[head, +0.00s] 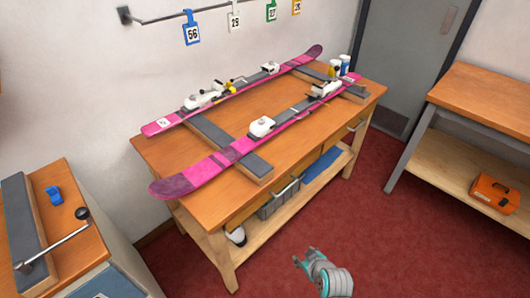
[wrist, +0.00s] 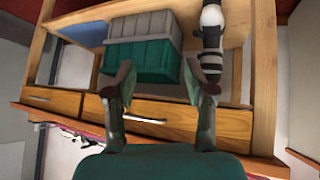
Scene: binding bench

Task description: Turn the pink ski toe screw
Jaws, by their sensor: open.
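Two pink skis lie on dark grey supports on the wooden bench (head: 300,140) in the head view. The near ski (head: 205,170) carries white binding pieces (head: 261,127) at its middle and toward its far end. The far ski (head: 165,123) also carries white binding pieces (head: 200,98), with small yellow and black parts beside them. The toe screw is too small to make out. My gripper (head: 299,260) is in front of the bench, below its top and apart from the skis. In the wrist view, my gripper (wrist: 158,80) is open and empty, facing the bench's drawers and lower shelf.
Grey-green crates (wrist: 140,55) and a white and black object (wrist: 211,35) sit on the lower shelf. White and blue containers (head: 345,65) stand at the bench's far right corner. A side bench (head: 60,235) is at left; an orange case (head: 494,194) is at right. Red floor between is clear.

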